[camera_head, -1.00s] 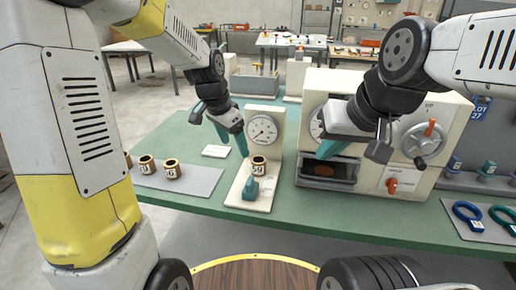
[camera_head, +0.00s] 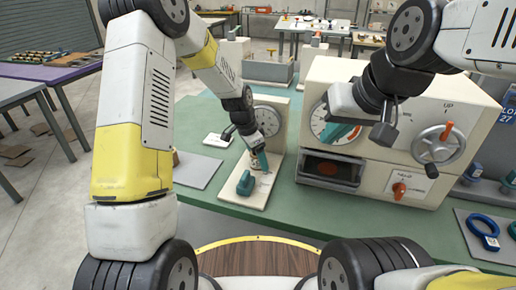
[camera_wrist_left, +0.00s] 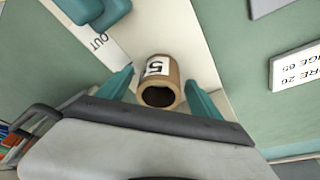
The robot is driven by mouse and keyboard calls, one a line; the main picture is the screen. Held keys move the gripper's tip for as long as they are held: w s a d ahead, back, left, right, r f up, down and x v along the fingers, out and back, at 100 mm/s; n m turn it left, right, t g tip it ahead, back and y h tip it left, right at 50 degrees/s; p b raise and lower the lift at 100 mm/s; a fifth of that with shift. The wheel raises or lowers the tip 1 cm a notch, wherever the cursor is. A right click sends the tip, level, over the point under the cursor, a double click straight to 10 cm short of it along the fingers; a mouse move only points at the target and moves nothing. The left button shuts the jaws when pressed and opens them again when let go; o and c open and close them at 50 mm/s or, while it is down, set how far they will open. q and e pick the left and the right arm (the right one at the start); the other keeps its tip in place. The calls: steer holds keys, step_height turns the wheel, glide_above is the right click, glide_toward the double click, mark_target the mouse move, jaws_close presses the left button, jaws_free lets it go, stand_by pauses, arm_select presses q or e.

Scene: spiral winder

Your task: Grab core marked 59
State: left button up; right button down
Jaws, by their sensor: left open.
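The core (camera_wrist_left: 158,82) is a brown hollow cylinder with a white label; a "5" shows and the rest of the label is cut off. It stands on the cream gauge stand (camera_head: 233,192) below the round dial. My left gripper (camera_wrist_left: 160,92) is open, with one teal finger on each side of the core. Contact cannot be made out. In the head view the left gripper (camera_head: 259,160) hides most of the core. My right gripper (camera_head: 338,132) hangs in front of the cream machine; its finger gap is unclear.
A teal block (camera_head: 246,183) sits on the front of the stand. The cream machine (camera_head: 400,170) with a crank stands close on the right. A grey mat (camera_head: 195,170) lies to the left, partly behind my arm. A label card (camera_wrist_left: 297,66) lies nearby.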

arm_select(q)
steer(key=shift+f, duration=0.25)
steer(key=c, duration=1.4)
steer(key=shift+r, duration=0.1)
steer(key=shift+c, duration=0.2)
